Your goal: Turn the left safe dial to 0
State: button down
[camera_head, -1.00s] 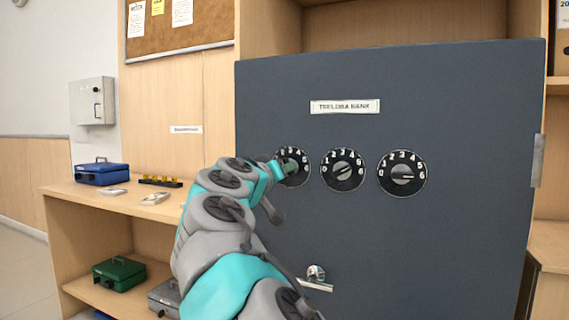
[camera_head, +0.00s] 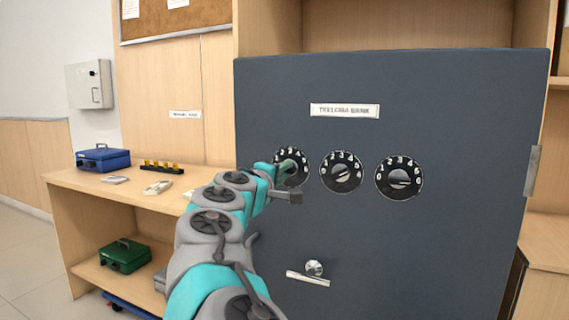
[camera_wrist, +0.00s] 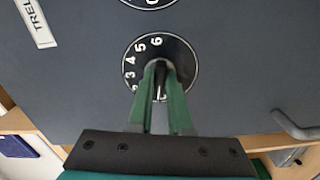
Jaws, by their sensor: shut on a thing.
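The left safe dial (camera_head: 297,168) is black with white numbers, leftmost of three on the dark safe door (camera_head: 430,250). My gripper (camera_head: 284,166) is at this dial and covers its left and middle part. In the wrist view my gripper (camera_wrist: 162,80) has its green fingers closed around the knob in the middle of the left dial (camera_wrist: 185,55). The 3, 4, 5 and 6 show there. The fingers hide the 0 side and most of the knob, so I cannot tell its exact setting.
The middle dial (camera_head: 342,172) and right dial (camera_head: 399,178) stand close to the right. A door handle (camera_head: 309,277) lies below. A counter (camera_head: 75,180) at left holds a blue cash box (camera_head: 103,159); a green box (camera_head: 125,256) is underneath.

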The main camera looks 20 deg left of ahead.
jog(key=shift+n+p, duration=0.35)
jog(key=shift+n, duration=0.65)
jog(key=c, duration=0.8)
grip_release()
jog(key=shift+c, duration=0.2)
jog(key=shift+s, duration=0.1)
jog(key=s+b, duration=0.1)
jog(key=s, duration=0.6)
jog(key=shift+s+a, duration=0.3)
